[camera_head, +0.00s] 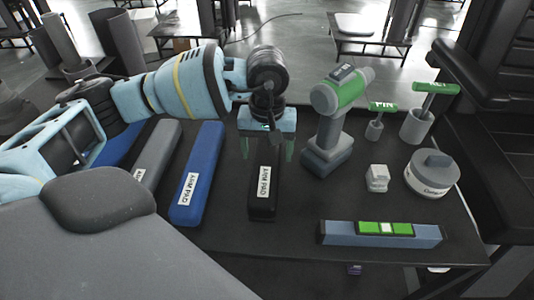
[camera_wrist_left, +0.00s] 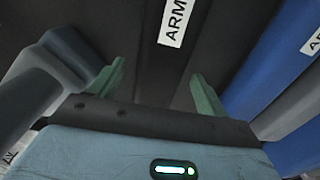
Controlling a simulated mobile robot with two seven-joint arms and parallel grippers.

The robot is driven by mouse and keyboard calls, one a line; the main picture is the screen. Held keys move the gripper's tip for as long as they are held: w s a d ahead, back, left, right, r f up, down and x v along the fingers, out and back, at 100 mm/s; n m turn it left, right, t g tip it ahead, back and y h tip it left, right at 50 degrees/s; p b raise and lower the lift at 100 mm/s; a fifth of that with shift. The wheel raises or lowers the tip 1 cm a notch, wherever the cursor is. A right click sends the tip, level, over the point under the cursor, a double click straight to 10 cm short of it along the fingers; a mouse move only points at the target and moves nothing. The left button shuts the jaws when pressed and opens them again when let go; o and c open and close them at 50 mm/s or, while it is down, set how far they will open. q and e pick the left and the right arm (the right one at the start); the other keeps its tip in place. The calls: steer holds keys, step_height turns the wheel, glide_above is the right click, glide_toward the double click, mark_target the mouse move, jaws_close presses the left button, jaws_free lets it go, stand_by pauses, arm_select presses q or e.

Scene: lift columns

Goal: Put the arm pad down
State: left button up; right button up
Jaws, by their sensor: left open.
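A black arm pad (camera_head: 262,205) with a white label lies on the dark table (camera_head: 330,272). My left gripper (camera_head: 267,157) is open at the far end of this pad, one green finger on each side. In the left wrist view the black pad (camera_wrist_left: 150,60) runs between the two spread fingers (camera_wrist_left: 160,88), with gaps beside it. A blue arm pad (camera_head: 197,178) lies to its left, then a grey one (camera_head: 157,155), then another blue one (camera_head: 122,147), partly hidden by my arm. My right gripper is not in view.
A grey-green drill (camera_head: 335,115) stands close to the right of my left gripper. Further right are two green-handled tools (camera_head: 378,120) (camera_head: 424,115), a small white block (camera_head: 377,178) and a round grey-white container (camera_head: 432,175). A level (camera_head: 380,234) lies along the front edge.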

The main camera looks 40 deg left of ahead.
mark_target(268, 154)
arm_select(q)
step_height(268, 154, up, 10)
steer(key=shift+r, duration=0.2)
steer(key=shift+f, duration=0.1)
stand_by(0.6)
